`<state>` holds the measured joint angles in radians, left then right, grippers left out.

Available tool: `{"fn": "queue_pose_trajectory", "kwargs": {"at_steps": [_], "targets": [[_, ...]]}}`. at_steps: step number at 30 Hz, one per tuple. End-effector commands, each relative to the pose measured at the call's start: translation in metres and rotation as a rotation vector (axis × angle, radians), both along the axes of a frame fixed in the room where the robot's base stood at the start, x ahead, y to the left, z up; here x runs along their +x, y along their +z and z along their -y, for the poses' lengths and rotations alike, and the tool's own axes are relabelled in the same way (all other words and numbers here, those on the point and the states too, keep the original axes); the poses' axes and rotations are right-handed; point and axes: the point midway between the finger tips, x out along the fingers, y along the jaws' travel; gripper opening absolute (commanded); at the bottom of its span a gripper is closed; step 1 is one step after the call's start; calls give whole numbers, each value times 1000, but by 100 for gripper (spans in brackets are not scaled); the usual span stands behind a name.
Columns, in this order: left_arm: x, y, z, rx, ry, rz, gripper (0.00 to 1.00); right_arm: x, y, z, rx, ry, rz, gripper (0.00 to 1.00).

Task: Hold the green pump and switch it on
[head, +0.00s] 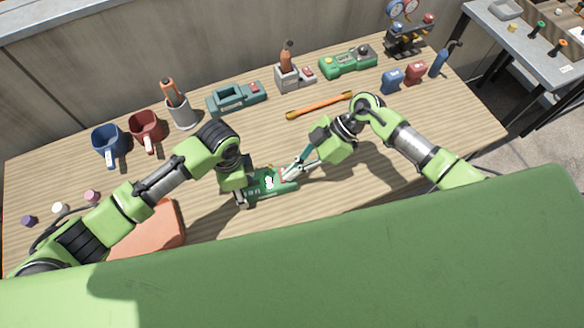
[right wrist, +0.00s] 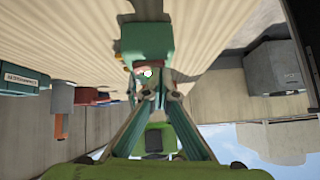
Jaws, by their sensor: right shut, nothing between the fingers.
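The green pump (head: 260,190) is near the front middle of the table, with white and red details on its upper side. My left gripper (head: 243,198) is at the pump's left end and looks shut on it; its arm partly hides the fingers. My right gripper (head: 287,177) is shut and empty, its fingertips at the pump's right part by the red detail. I cannot tell whether they touch it. In the right wrist view, the fingertips (right wrist: 148,88) meet just below a small white and red detail.
Behind are a teal device (head: 235,98), another green device (head: 348,62), an orange bar (head: 320,105) and a grey holder (head: 289,78). Mugs (head: 109,146) and a cup (head: 182,111) stand left. An orange block (head: 150,235) lies front left. The table's right side is mostly clear.

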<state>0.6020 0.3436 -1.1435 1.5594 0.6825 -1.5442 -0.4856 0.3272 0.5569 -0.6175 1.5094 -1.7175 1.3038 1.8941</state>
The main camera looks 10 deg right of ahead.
Motion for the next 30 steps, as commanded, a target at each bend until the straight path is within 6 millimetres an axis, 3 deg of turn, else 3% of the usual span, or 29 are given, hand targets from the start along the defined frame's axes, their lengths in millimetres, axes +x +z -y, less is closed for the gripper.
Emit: {"fn": "queue_pose_trajectory", "kwargs": {"at_steps": [30], "targets": [[1, 1, 1, -2, 0, 1, 8, 15, 5, 0, -3, 2, -1, 0]]}}
